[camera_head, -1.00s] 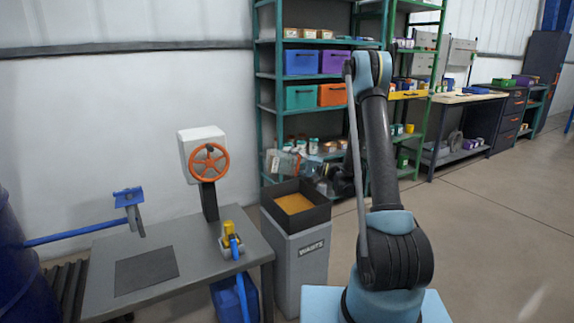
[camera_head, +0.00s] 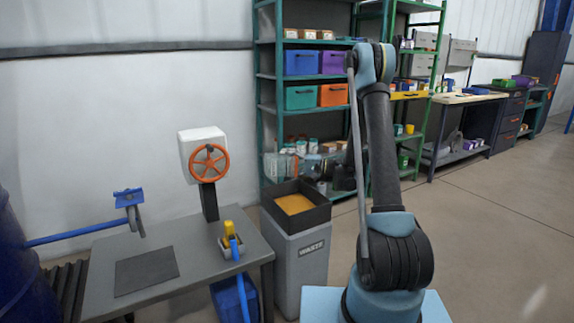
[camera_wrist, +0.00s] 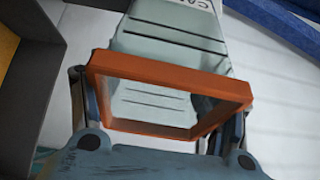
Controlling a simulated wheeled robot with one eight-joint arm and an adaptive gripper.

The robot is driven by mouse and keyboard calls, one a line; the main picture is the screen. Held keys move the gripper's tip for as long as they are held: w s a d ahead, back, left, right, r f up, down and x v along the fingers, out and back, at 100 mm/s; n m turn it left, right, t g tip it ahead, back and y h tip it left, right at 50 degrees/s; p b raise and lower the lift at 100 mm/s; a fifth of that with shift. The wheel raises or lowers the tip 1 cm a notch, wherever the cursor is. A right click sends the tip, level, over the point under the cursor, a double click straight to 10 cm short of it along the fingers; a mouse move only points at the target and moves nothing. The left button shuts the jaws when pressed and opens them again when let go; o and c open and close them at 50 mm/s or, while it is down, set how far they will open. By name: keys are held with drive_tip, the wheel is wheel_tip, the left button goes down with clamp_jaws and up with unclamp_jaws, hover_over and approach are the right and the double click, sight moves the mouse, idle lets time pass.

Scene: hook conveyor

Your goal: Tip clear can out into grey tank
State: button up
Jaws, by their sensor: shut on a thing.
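The clear can (camera_head: 283,165) is held up behind and above the back of the grey tank, in front of the shelf. Its pale see-through body (camera_wrist: 172,38) with dark lines and an orange band (camera_wrist: 165,67) fill the middle of the wrist view. My gripper (camera_wrist: 160,105) is shut on the can at the band; in the head view it is dark and partly hidden by my arm. The grey tank (camera_head: 308,275), labelled WASTE, has a dark square collar and an orange-brown surface inside. Whether the can has contents cannot be told.
A grey bench (camera_head: 205,265) stands left of the tank, with an orange handwheel (camera_head: 208,163) on a post and a small yellow-and-blue fixture (camera_head: 232,240). A green shelf (camera_head: 265,115) with bins stands behind. Open floor (camera_head: 480,235) lies to the right.

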sight(281, 157)
drive_tip(key=shift+s+a+h, duration=0.1)
drive_tip(key=shift+a+h, duration=0.05)
drive_tip(key=shift+h, duration=0.35)
drive_tip(key=h, duration=0.1)
drive_tip(key=n+h, duration=0.1)
drive_tip(key=a+r+n+h, duration=0.1)
drive_tip(key=h, duration=0.1)
drive_tip(key=shift+s+a+r, duration=0.1)
drive_tip(key=shift+s, duration=0.15)
drive_tip(key=r+h, duration=0.1)
drive_tip(key=h, duration=0.2)
drive_tip(key=shift+a+r+n+h, duration=0.1)
drive_tip(key=shift+r+n+h, duration=0.25)
drive_tip(key=shift+n+h, duration=0.05)
drive_tip(key=h, duration=0.1)
drive_tip(key=r+h, duration=0.1)
drive_tip(key=shift+r+n+t+h, duration=0.25)
drive_tip(key=shift+n+t+h, duration=0.05)
drive_tip(key=shift+t, duration=0.1)
drive_tip(key=shift+w+d+r+n+t+h, duration=0.1)
drive_tip(key=shift+d+r+n+t+h, duration=0.15)
drive_tip(key=shift+r+h, duration=0.45)
drive_tip(key=shift+w+d+r+n+t+h, duration=0.15)
drive_tip(key=shift+d+r+h, duration=0.2)
drive_tip(key=shift+h, duration=0.75)
drive_tip(key=shift+w+d+r+n+t+h, duration=0.1)
drive_tip(key=shift+d+r+n+t+h, duration=0.1)
drive_tip(key=shift+r+h, duration=0.5)
drive_tip(key=shift+f, duration=0.2)
